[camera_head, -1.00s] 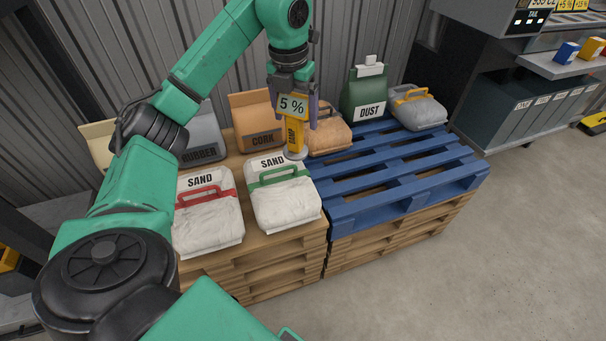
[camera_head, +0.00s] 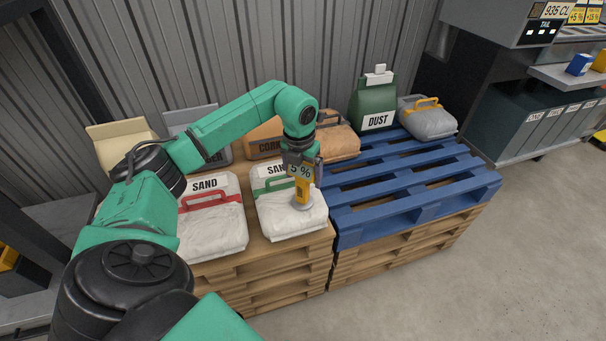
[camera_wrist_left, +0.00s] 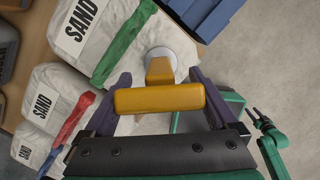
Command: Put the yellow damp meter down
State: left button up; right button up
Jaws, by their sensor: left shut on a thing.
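A sand bag with a red handle (camera_head: 213,222) lies to the left. Behind are the cork bag (camera_head: 264,140), a tan bag (camera_head: 338,143), a green dust bag (camera_head: 374,105) and a grey bag (camera_head: 428,122). The blue pallet (camera_head: 400,197) on the right has a clear front.

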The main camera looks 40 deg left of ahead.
pick_arm(q)
jog(key=o, duration=1.6)
jog(key=shift+c, duration=0.2)
pick_arm(e)
jog(key=shift+w, duration=0.3)
pick_arm(q)
jog(key=shift+r, duration=0.1)
jog(key=r, duration=0.4)
jog(key=s+r+p, duration=0.1)
jog(key=r, duration=0.7)
jog(key=shift+s+d, duration=0.15)
jog(key=shift+s, duration=0.05)
pick_arm(e)
jog(key=s, duration=0.3)
jog(key=shift+s+d, duration=0.25)
jog(key=shift+d, duration=0.05)
pick_arm(q)
jog(key=shift+f, duration=0.1)
